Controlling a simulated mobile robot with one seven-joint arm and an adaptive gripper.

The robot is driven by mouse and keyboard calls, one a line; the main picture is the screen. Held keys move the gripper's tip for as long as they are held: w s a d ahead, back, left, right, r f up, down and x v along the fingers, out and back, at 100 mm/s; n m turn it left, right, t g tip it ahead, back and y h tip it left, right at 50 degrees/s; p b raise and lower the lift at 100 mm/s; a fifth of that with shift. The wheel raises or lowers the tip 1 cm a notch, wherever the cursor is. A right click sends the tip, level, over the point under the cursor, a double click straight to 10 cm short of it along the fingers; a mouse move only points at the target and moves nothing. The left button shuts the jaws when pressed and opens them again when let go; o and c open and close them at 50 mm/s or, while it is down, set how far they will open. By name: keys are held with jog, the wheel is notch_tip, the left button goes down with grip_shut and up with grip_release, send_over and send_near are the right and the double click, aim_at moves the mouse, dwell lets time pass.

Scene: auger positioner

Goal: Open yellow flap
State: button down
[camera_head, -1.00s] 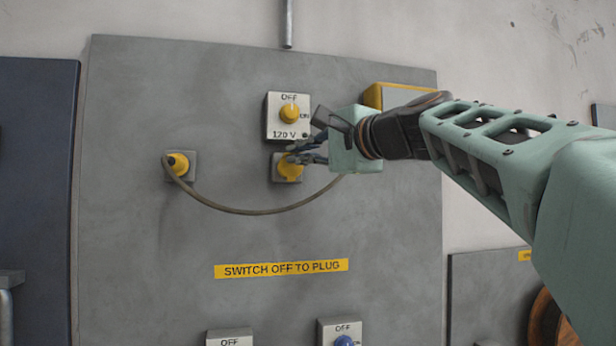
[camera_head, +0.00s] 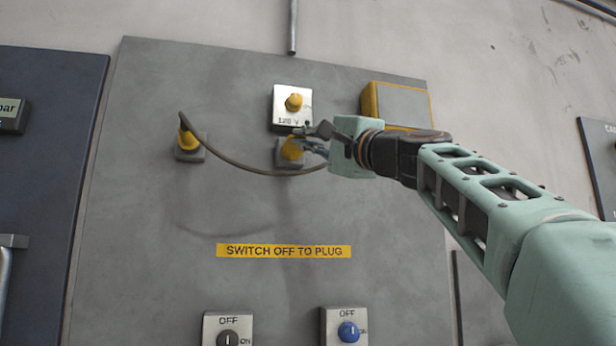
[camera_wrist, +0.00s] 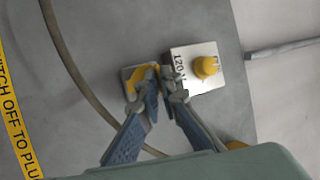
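The yellow flap (camera_head: 291,149) is on a small grey socket plate on the panel, just below the 120 V switch box. In the wrist view the flap (camera_wrist: 133,82) shows partly behind a fingertip. My gripper (camera_head: 318,139) reaches in from the right, its fingertips at the socket's right side. In the wrist view my gripper (camera_wrist: 158,97) is open with a gap between its fingers. One fingertip overlaps the flap; the other lies between the socket and the switch box. I cannot tell whether either touches the flap.
The 120 V switch box (camera_head: 292,106) with a yellow knob is close above. A cable (camera_head: 232,161) hangs from a yellow plug (camera_head: 188,140) on the left and passes below the socket. A yellow-edged box (camera_head: 400,104) is at the upper right. The panel below is clear around the yellow label (camera_head: 284,251).

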jog(key=shift+s+f+n+t+y+b, duration=0.1)
jog(key=shift+f+n+t+y+b, duration=0.5)
jog(key=shift+b, duration=2)
jog(key=shift+f+n+y+b, duration=0.2)
jog(key=shift+n+y+b, duration=0.2)
jog(key=shift+y+b, duration=0.4)
jog(key=c, duration=2.2)
grip_release()
jog(key=shift+o, duration=0.2)
jog(key=v, duration=0.7)
jog(key=shift+s+d, duration=0.2)
jog(key=shift+s, duration=0.1)
